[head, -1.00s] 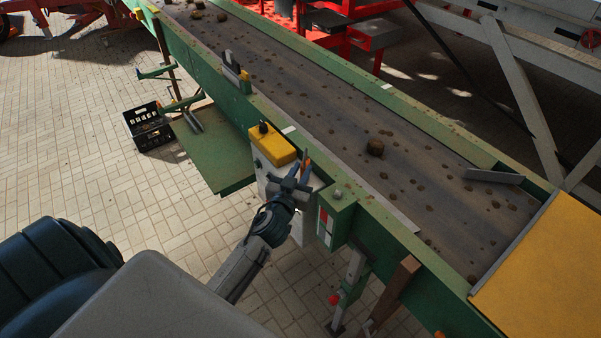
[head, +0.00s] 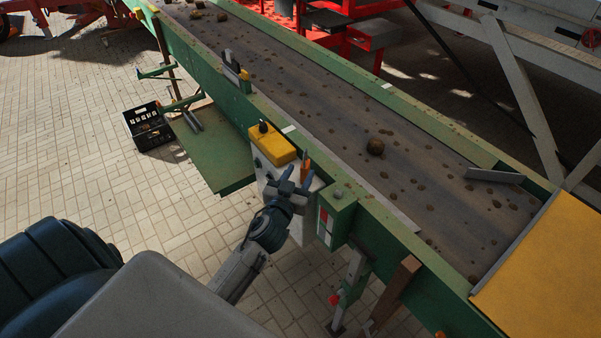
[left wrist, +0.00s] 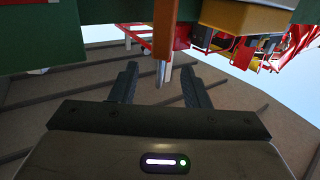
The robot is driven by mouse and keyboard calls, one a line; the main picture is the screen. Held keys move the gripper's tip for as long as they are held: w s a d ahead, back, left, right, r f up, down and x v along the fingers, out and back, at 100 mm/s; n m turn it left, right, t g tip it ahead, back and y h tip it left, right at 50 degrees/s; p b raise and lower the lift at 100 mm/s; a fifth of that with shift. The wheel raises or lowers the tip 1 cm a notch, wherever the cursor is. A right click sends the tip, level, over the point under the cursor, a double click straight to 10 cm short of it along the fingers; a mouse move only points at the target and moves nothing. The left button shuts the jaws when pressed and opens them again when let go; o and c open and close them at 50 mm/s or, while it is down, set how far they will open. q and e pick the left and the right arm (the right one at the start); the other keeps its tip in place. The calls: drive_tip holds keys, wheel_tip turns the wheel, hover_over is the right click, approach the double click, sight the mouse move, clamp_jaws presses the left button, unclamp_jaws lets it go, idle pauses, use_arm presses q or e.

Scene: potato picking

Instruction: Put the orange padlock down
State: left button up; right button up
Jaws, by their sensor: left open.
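The orange padlock (head: 306,165) is at the white box (head: 267,178) on the near side of the conveyor, just beyond my left gripper. In the left wrist view its orange body (left wrist: 163,32) is at the top middle, and a grey metal part (left wrist: 159,77) sticks out between the fingers. My left gripper (head: 297,179) is open, with its fingers (left wrist: 160,78) on either side of that metal part and gaps at both sides. What the padlock rests on is hidden. My right gripper is not in view.
The yellow-topped switch box (head: 272,149) is just left of the gripper. The green conveyor frame (head: 400,238) runs close by, with potatoes or clods on its belt (head: 410,170). A black crate (head: 149,128) stands on the paved floor (head: 75,175), which is clear at left.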

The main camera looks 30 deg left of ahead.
use_arm(q)
drive_tip(key=s+d+b, duration=0.2)
drive_tip(key=s+b, duration=0.1)
drive_tip(key=s, duration=0.7)
drive_tip(key=shift+s+b, duration=0.25)
drive_tip(key=shift+b, duration=0.05)
wheel_tip(320, 180, down, 20)
drive_tip(key=a+m+g, duration=0.1)
drive_tip(key=g, duration=0.3)
drive_tip(key=s+a+f+g+h, duration=0.1)
drive_tip(key=s+f+g, duration=0.25)
drive_tip(key=f, duration=0.65)
drive_tip(key=s+f+g, duration=0.2)
drive_tip(key=s+f, duration=0.3)
drive_tip(key=f, duration=0.6)
drive_tip(key=s+f+g, duration=0.2)
drive_tip(key=s+f, duration=0.4)
drive_tip(key=s, duration=0.3)
drive_tip(key=s+f+m+g+h, duration=0.1)
drive_tip(key=s+f+g, duration=0.1)
drive_tip(key=s+f, duration=0.5)
drive_tip(key=s+f+g, duration=0.3)
drive_tip(key=s+f, duration=0.4)
drive_tip(key=s, duration=0.6)
drive_tip(key=shift+d, duration=0.45)
